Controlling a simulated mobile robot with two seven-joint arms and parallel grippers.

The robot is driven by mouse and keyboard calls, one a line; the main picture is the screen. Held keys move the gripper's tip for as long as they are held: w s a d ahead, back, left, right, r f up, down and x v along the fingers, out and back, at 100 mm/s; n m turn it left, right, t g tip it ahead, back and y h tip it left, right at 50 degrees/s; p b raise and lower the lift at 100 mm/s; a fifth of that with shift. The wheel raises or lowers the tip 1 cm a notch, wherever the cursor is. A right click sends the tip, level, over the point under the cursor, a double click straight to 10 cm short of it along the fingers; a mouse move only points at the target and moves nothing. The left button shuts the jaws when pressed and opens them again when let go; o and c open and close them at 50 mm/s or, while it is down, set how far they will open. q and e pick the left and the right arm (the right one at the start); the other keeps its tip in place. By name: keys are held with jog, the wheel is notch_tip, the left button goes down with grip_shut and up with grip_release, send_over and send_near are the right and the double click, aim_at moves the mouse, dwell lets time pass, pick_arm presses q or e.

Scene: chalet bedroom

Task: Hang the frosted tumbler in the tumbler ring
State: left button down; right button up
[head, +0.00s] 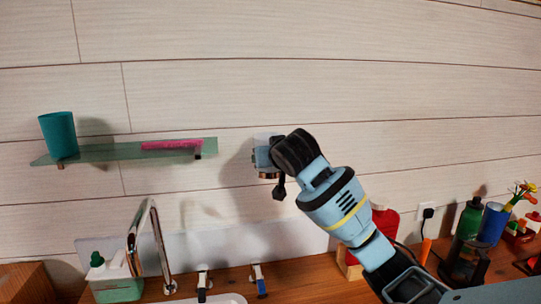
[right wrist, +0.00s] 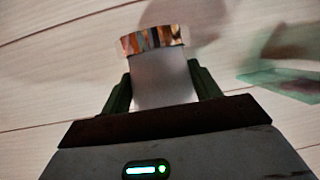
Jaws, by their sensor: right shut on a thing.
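The frosted tumbler (right wrist: 163,82) is pale and translucent, and sits between the two dark fingers of my right gripper (right wrist: 163,90) in the right wrist view. A shiny, copper-toned reflective band, apparently the tumbler ring (right wrist: 154,40), crosses the tumbler's far end and is slightly wider than it. I cannot tell whether the tumbler is inside it or only in line with it. In the head view the right gripper (head: 264,158) is close to the wall, with the shiny band (head: 268,173) just below it. The black wrist hides much of this spot. My left gripper is out of view.
A glass shelf (head: 112,153) to the left of the gripper bears a teal cup (head: 59,134) and a pink item (head: 172,145). Below are a tap (head: 156,240), a soap dispenser (head: 112,280) and the counter (head: 290,275). Bottles and flowers (head: 523,192) stand at the right.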

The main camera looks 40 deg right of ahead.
jog(key=shift+f, duration=0.75)
jog(key=o, duration=1.2)
jog(key=v, duration=0.7)
jog(key=shift+s+r, duration=0.2)
jog(key=shift+s, duration=0.15)
jog(key=shift+a, duration=0.15)
